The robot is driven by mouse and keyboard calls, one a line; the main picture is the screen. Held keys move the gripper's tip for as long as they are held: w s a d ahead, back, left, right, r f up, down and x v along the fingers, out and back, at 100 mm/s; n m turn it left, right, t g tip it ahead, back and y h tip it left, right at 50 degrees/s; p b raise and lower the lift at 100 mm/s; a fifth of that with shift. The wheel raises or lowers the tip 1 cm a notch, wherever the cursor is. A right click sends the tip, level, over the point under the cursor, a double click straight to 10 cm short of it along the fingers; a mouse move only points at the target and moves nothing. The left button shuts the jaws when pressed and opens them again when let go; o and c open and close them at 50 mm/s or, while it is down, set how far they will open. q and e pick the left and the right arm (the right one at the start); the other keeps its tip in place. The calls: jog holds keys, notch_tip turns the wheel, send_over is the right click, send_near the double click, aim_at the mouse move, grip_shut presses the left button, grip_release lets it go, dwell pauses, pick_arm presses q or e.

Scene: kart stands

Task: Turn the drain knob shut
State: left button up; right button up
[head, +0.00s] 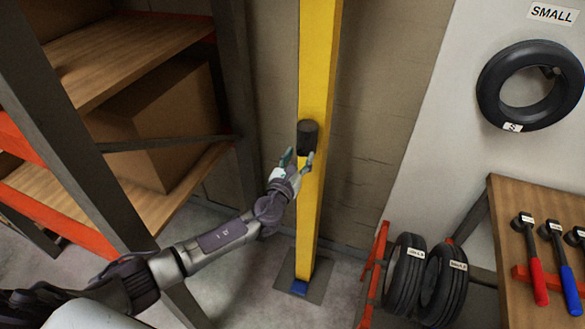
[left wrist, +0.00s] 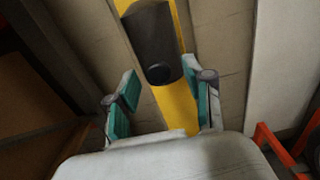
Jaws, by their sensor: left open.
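A black cylindrical knob (head: 307,135) is mounted on a yellow upright post (head: 316,75); I take it to be the drain knob. My left gripper (head: 299,160) is open just below and in front of it in the head view. In the left wrist view the knob (left wrist: 152,42) lies beyond the fingertips, roughly between the lines of the two teal-padded fingers (left wrist: 160,92). The fingers appear apart from the knob, with nothing held. Whether the knob is turned open or shut cannot be told. My right gripper is not in view.
A shelf rack with a cardboard box (head: 160,125) stands left of the post. To the right are tires (head: 440,285) on a red rack, a wooden bench (head: 545,205) with red- and blue-handled tools, and a wall-hung tire (head: 490,90). Bare wall lies behind the post.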

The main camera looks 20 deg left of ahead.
pick_arm(q)
jog(key=s, duration=1.1)
jog(key=shift+s+a, duration=0.2)
jog(key=shift+a, duration=0.05)
jog(key=s+a+f+n+g+y+b, duration=0.1)
jog(key=s+a+f+n+g, duration=0.3)
jog(key=f, duration=0.8)
jog(key=s+a+f+n+g+y+b, duration=0.15)
jog(key=s+f+n, duration=0.25)
jog(key=f+n, duration=0.5)
jog(key=s+a+f+n+g, duration=0.2)
jog(key=s+f+n+g, duration=0.15)
jog(key=f, duration=1.05)
jog(key=s+d+f+n+g+b, duration=0.1)
jog(key=s+f+n, duration=0.5)
jog(key=s, duration=0.6)
jog(key=s+d+f+n+g+h, duration=0.1)
jog(key=s+d+f+n+g, duration=0.1)
jog(key=s+f+n+g, duration=0.2)
jog(key=s+d+f+n+g+h+b, duration=0.1)
jog(key=s+f+n+g, duration=0.2)
jog(key=s, duration=1.7)
notch_tip(320, 180, down, 8)
jog(key=n, duration=0.4)
jog(key=shift+s+d+r+n+b, duration=0.15)
jog(key=shift+s+n+b, duration=0.05)
jog(key=shift+n+b, duration=0.15)
